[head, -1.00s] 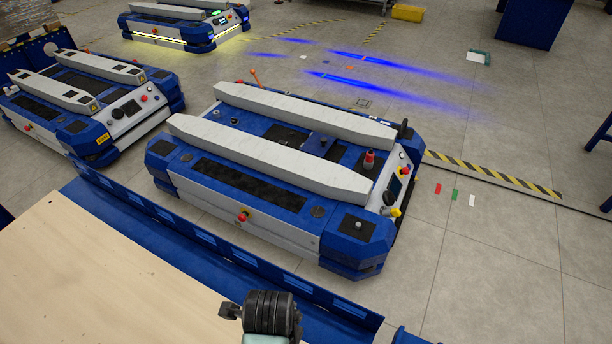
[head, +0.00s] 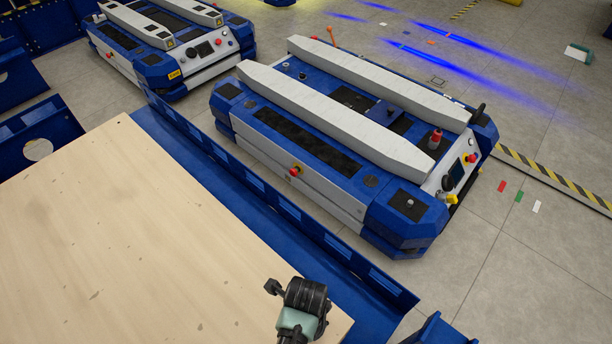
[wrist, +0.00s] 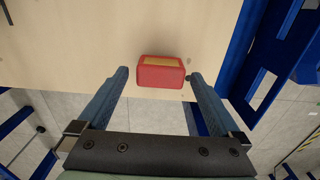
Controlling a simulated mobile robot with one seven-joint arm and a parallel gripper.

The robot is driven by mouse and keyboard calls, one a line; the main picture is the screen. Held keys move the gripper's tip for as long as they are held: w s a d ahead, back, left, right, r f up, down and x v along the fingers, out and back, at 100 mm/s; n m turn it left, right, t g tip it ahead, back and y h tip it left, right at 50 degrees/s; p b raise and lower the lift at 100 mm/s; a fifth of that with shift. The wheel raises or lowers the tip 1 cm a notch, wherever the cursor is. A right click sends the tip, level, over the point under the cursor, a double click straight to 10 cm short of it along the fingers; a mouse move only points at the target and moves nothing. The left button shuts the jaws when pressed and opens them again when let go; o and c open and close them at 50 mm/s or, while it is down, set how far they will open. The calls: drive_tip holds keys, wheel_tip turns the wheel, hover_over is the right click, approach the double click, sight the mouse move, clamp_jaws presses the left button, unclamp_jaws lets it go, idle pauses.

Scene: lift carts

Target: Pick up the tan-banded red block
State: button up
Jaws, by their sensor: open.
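The red block (wrist: 160,76) with a tan band on its upper face lies on the pale wooden tabletop (wrist: 100,30), near its edge, in the wrist view. My gripper (wrist: 158,76) is open, with one finger on either side of the block in the picture. The fingers look apart from the block; how far it lies beyond or between the tips is hard to tell. The head view shows the wooden tabletop (head: 150,230) and part of my arm at the bottom, but neither the block nor the fingertips show there.
A blue frame rail (head: 270,200) runs along the tabletop's edge. Beyond it a blue and white lift cart (head: 310,150) stands on the grey floor, with another cart (head: 165,40) at the upper left. The visible tabletop is otherwise bare.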

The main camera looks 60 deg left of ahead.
drive_tip(key=shift+f, duration=0.8)
drive_tip(key=c, duration=1.4)
wheel_tip(320, 180, up, 10)
drive_tip(key=p, duration=0.3)
drive_tip(key=shift+r, duration=0.1)
drive_tip(key=shift+c, duration=0.2)
drive_tip(key=w+d+r+n, duration=0.6)
drive_tip(key=w+d+n, duration=0.2)
drive_tip(key=w+d, duration=0.15)
drive_tip(key=w+d+r+n, duration=0.65)
drive_tip(key=w+d, duration=0.25)
drive_tip(key=w, duration=0.2)
drive_tip(key=s+r+p, duration=0.8)
drive_tip(key=r+p, duration=0.4)
drive_tip(key=p, duration=0.4)
drive_tip(key=shift+a+n+p, duration=0.3)
drive_tip(key=shift+n, duration=0.05)
drive_tip(key=shift+s+a, duration=0.1)
